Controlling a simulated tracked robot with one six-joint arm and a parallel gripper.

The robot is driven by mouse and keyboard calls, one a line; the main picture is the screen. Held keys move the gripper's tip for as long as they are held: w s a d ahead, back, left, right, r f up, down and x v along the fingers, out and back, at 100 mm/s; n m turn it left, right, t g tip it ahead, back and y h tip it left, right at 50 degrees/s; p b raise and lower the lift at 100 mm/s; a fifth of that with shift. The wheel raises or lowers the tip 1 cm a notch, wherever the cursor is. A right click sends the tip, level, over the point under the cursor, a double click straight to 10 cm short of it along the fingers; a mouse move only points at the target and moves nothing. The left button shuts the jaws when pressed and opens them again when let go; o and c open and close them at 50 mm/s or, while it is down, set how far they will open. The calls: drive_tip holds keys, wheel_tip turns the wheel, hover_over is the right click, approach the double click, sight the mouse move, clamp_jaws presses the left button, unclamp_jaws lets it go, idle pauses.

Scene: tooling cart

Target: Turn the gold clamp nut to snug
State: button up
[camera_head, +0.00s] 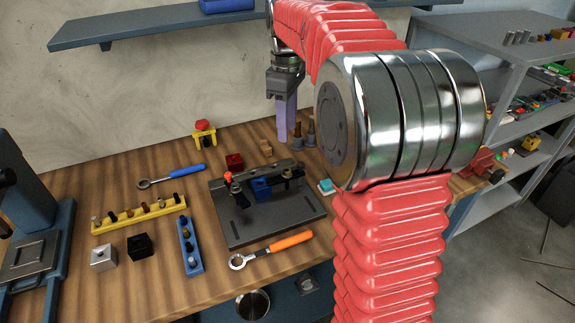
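My gripper (286,120) hangs with its two lavender fingers pointing down over the back of the workbench, behind the dark clamping fixture (285,219). The fingers overlap from this side, so the gap between them cannot be judged. I see nothing clearly held in them. The fixture is a flat dark plate with a blue block (261,189) on it and a dark clamp bar across its back. A red-orange knob (228,177) stands at its left. The gold clamp nut is too small to single out for certain among the clamp parts.
An orange-handled ring wrench (290,242) lies in front of the fixture, and a blue-handled one (187,171) behind left. A yellow rack (139,213) and blue rack (189,246) stand left. Dark cone-like pieces (311,131) stand near the fingers. My arm hides the bench's right part.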

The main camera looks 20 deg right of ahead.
sight(288, 170)
drive_tip(key=shift+f, duration=0.1)
wheel_tip(288, 170, down, 14)
drive_tip(key=shift+r, duration=0.15)
idle(0.6)
clamp_jaws()
drive_tip(key=shift+d, duration=0.15)
